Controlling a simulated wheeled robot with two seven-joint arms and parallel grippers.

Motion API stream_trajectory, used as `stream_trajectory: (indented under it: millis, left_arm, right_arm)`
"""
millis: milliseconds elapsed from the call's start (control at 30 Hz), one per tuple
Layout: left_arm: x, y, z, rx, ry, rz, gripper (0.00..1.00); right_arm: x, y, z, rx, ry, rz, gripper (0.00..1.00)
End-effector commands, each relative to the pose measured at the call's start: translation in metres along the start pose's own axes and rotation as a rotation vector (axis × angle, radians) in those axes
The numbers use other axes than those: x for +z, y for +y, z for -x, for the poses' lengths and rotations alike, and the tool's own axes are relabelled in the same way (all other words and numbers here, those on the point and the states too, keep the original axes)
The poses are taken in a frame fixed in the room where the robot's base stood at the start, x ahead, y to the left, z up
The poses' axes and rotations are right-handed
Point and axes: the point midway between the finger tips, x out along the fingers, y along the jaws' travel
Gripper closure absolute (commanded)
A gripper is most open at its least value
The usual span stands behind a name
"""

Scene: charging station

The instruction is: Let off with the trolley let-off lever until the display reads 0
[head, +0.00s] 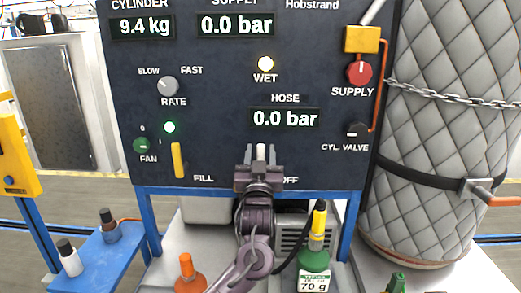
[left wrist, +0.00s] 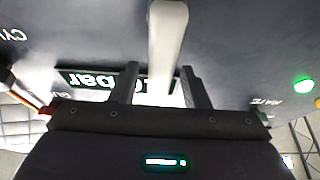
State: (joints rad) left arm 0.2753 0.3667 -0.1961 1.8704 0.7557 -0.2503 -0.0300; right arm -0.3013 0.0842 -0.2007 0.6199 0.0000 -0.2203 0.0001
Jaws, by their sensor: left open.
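A pale let-off lever (head: 261,152) stands on the dark panel (head: 215,120), above a label of which only "OFF" shows. My left gripper (head: 261,158) is at it, open, with one finger on each side. In the left wrist view the lever (left wrist: 167,38) runs down between the two fingers (left wrist: 160,88); I cannot tell whether either touches it. The hose display (head: 285,118) reads 0.0 bar, and the supply display (head: 235,25) reads 0.0 bar. My right gripper is not in view.
A yellow fill lever (head: 178,160) is left of my gripper. The red supply knob (head: 359,73) and black cylinder valve (head: 357,129) are at the right. A green bottle (head: 314,255) with a yellow top stands below. A quilted tank (head: 445,130) with a chain stands at the right.

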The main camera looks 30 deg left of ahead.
Motion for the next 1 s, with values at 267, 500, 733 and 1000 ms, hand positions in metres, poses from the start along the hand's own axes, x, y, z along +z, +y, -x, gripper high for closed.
stream_trajectory:
  millis: [267, 500, 733, 1000]
  left_arm:
    - [0.0007, -0.0001, -0.0018, 0.000, 0.000, 0.000, 0.58]
    - [0.0007, 0.0000, -0.0016, 0.000, -0.001, 0.000, 0.90]
    - [0.0007, 0.0000, -0.0015, 0.000, -0.001, 0.000, 1.00]
    - [0.0031, 0.0044, -0.0085, 0.008, 0.000, -0.022, 1.00]
  right_arm:
    - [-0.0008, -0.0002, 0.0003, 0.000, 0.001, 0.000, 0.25]
    - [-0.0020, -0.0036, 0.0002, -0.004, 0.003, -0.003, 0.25]
    - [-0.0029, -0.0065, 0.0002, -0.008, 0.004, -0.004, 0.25]
    - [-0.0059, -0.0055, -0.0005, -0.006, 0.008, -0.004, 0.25]
